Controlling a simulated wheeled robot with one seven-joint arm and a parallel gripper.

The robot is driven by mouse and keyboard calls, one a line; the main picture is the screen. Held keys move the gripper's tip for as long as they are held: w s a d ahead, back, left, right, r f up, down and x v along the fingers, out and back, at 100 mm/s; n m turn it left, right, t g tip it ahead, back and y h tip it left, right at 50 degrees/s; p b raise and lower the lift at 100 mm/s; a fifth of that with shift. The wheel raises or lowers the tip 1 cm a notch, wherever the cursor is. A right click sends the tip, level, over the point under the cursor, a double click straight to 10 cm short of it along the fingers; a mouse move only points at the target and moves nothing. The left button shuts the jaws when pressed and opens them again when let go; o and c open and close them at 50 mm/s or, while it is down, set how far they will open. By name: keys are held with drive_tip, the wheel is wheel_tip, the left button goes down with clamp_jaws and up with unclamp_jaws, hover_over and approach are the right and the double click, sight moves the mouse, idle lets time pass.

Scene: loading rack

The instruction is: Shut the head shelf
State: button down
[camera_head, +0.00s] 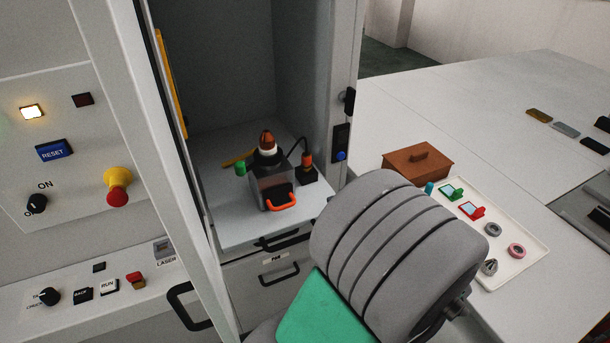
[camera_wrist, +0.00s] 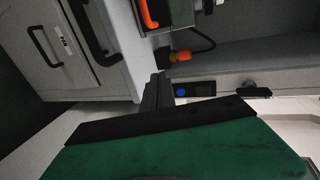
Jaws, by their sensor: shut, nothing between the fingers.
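The head shelf (camera_head: 228,228) is a pale sliding tray in the tall cabinet, and its front sticks out past the drawer below. It bears a grey head unit (camera_head: 270,188) with an orange handle. The shelf's black front handle (camera_head: 288,240) also shows in the wrist view (camera_wrist: 88,32). My gripper (camera_wrist: 157,86) is shut and empty in the wrist view, close to the shelf's front corner on the side of the blue-button switch. I cannot tell whether it touches. In the head view my arm hides the gripper.
A labelled drawer (camera_head: 262,287) is below the shelf. The cabinet's door (camera_head: 150,170) stands open at the left, beside a control panel (camera_head: 75,160). A white table (camera_head: 450,110) at the right holds a brown box (camera_head: 417,163) and a tray (camera_head: 510,274) of small parts.

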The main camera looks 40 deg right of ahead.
sight(309, 177)
drive_tip(key=p+x, duration=0.1)
drive_tip(key=x, duration=0.7)
drive_tip(key=r+p+x, duration=0.1)
drive_tip(key=x, duration=0.3)
drive_tip(key=shift+w+d+f+p, duration=0.1)
drive_tip(key=shift+w+d+p, duration=0.2)
drive_tip(key=shift+w+d, duration=0.1)
